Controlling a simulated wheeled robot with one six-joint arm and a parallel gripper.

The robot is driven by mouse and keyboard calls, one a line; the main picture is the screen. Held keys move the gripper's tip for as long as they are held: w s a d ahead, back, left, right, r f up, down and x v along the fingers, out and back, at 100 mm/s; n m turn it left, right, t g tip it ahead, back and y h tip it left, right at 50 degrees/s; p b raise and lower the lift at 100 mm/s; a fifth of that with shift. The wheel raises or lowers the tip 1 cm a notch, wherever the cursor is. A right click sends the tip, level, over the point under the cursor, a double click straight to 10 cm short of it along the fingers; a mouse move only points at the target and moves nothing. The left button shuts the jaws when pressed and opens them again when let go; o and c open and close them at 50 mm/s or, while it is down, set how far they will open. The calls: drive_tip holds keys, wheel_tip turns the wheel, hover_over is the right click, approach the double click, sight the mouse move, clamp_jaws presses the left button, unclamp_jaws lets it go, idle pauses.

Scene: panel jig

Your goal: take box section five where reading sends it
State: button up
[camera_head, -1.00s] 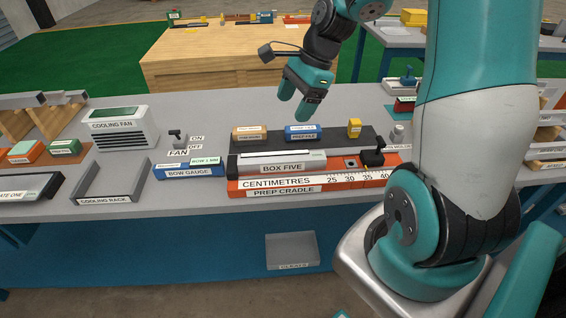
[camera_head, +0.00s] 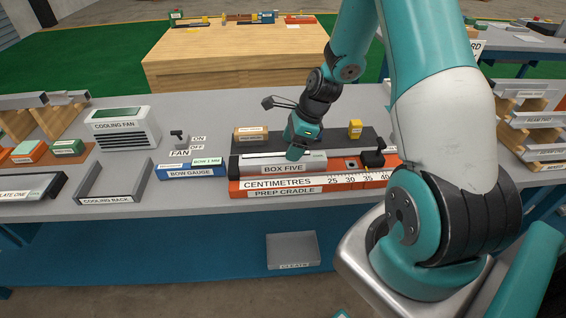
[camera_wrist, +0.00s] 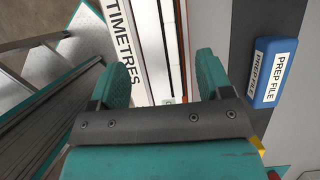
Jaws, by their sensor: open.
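Box section five (camera_head: 250,159), a long pale bar with a "BOX FIVE" label, lies in the orange prep cradle (camera_head: 240,194) behind the centimetre scale (camera_head: 280,183). My gripper (camera_head: 296,152) is open, pointing down at the bar, near its right part. In the wrist view my gripper's teal fingers (camera_wrist: 162,68) stand apart on either side of a pale strip. I cannot tell whether they touch it. The blue bow gauge (camera_head: 190,172) lies left of the cradle; its small green display seems to read about "BOW 1 MM", too small to be sure.
The cooling rack (camera_head: 104,199), cooling fan (camera_head: 126,128) and fan switch (camera_head: 178,138) stand to the left. A blue prep file (camera_wrist: 268,72) lies behind the cradle. A yellow block (camera_head: 355,128) and a black clamp-like part (camera_head: 373,157) stand right of my gripper. Shelves (camera_head: 540,120) stand far right.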

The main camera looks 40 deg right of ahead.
sight(283, 164)
drive_tip(key=p+x, duration=0.1)
drive_tip(key=x, duration=0.4)
drive_tip(key=shift+a+r, duration=0.1)
drive_tip(key=shift+a, duration=0.05)
drive_tip(key=c, duration=1.1)
drive_tip(key=shift+c, duration=0.4)
drive_tip(key=shift+r, duration=0.2)
